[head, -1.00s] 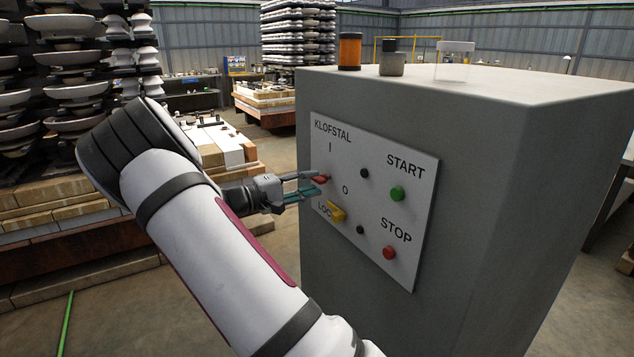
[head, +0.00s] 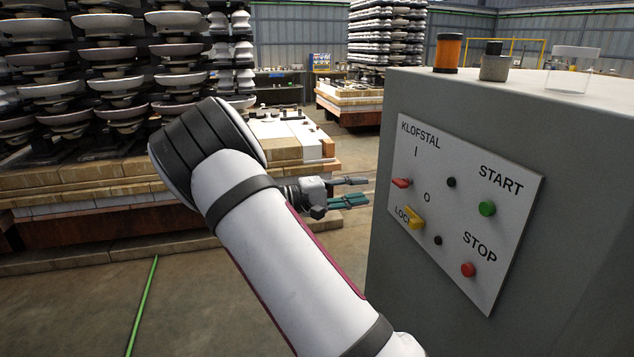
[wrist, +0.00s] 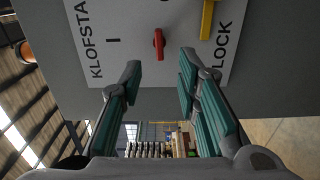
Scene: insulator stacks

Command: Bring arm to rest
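My gripper (head: 357,190) is in the middle of the head view, left of the control panel (head: 519,240) and apart from it. In the wrist view my gripper (wrist: 160,82) has its two teal-padded fingers spread with nothing between them. The red knob (head: 402,183) by the KLOFSTAL label sits beyond the fingertips; it also shows in the wrist view (wrist: 158,44). My white arm reaches up from the bottom of the head view and bends at a dark joint.
The grey cabinet (head: 420,278) stands close on the right, with an orange jar (head: 447,54), a grey container (head: 494,66) and a clear container (head: 572,76) on top. Insulator stacks (head: 115,84) stand on pallets at the left. Open floor lies at the lower left.

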